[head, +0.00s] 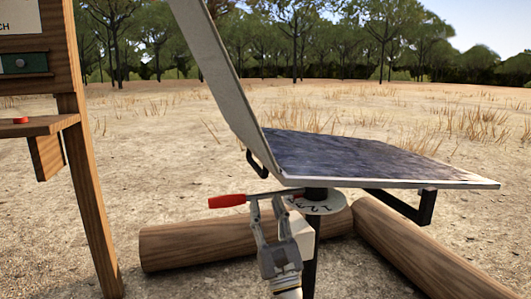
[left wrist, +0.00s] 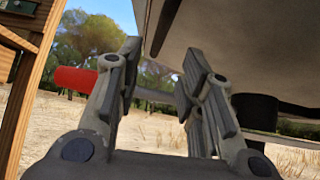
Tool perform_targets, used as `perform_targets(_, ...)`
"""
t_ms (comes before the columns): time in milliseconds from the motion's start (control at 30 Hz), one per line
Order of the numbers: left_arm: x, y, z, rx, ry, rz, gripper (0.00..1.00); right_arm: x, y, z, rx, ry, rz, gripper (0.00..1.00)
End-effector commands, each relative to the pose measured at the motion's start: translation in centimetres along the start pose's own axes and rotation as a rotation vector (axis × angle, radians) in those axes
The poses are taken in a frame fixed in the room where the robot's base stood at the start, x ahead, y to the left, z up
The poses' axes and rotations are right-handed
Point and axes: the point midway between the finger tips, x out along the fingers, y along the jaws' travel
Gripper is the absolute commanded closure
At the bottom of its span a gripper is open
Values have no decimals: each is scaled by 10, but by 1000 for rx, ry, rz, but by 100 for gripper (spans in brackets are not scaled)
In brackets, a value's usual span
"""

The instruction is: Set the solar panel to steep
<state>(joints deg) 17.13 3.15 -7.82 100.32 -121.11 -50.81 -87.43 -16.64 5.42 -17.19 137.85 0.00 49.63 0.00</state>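The solar panel (head: 355,155) has a dark blue face and lies nearly flat on a black post (head: 312,240). Under it, a pale round dial (head: 325,206) carries numbers, of which 1 and 2 are readable. A lever with a red handle (head: 227,201) points left from the post; its red end also shows in the left wrist view (left wrist: 75,80). My left gripper (head: 265,202) is below the panel at the lever, its fingers apart. In the left wrist view, the lever's rod (left wrist: 157,95) crosses behind the open fingers (left wrist: 160,55). My right gripper is out of view.
A pale tilted board (head: 222,75) rises at the panel's left edge. A wooden stand (head: 88,200) with a shelf and red button (head: 20,121) is at the left. Logs (head: 190,245) lie around the post. Dry open ground lies behind.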

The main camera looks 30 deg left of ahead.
Motion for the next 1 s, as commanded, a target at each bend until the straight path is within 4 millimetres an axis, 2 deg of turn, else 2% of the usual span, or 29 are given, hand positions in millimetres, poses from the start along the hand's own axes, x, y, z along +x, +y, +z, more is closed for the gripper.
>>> perform_targets(167,12,2,0,30,-10,8,65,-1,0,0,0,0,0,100)
perform_targets(600,90,2,1,24,-9,6,65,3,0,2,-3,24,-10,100)
perform_targets(800,105,1,1,24,-8,4,65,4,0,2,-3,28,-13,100)
perform_targets(1000,108,1,1,24,-8,4,65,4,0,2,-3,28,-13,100)
